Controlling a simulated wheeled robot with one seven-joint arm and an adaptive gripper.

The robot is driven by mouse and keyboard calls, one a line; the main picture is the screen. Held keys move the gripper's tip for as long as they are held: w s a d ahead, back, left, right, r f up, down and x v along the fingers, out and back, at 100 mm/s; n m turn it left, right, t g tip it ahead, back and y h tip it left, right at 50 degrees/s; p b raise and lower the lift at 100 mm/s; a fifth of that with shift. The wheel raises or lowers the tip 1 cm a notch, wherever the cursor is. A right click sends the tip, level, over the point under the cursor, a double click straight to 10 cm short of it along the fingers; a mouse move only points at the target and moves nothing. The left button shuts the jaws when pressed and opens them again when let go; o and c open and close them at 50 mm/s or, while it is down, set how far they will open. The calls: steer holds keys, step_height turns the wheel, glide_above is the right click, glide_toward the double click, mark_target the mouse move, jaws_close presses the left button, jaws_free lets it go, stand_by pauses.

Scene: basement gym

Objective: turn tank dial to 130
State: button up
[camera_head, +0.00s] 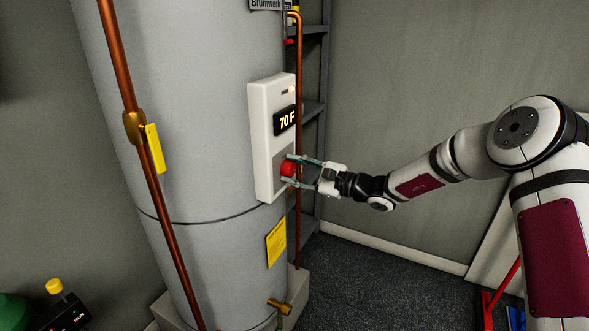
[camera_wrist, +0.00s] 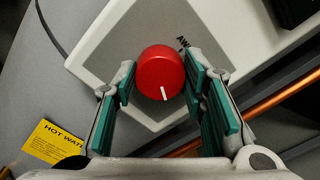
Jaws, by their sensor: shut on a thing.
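The red tank dial (camera_head: 288,168) is on the lower part of the white control box (camera_head: 263,98), which is fixed to the grey tank (camera_head: 195,110). The display (camera_head: 285,120) above it reads 70 F. My gripper (camera_head: 292,171) reaches in from the right and is shut on the dial. In the wrist view the round red dial (camera_wrist: 160,72) sits between the teal finger pads of my gripper (camera_wrist: 160,82). Its white mark points down, slightly right, in that picture. The lettering beside the dial is partly hidden.
A copper pipe (camera_head: 143,165) with a yellow-handled valve (camera_head: 154,147) runs down the tank's left side. A thinner copper pipe (camera_head: 298,140) and a dark shelf frame (camera_head: 313,120) stand right of the box. A brass drain tap (camera_head: 279,306) juts out low.

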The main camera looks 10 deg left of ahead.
steer(key=shift+f+m+p, duration=0.1)
steer(key=shift+m+p, duration=0.3)
steer(key=shift+m, duration=1.2)
steer(key=o, duration=1.2)
steer(key=shift+c, duration=0.2)
steer(key=shift+d, duration=0.1)
steer(key=v, duration=1.2)
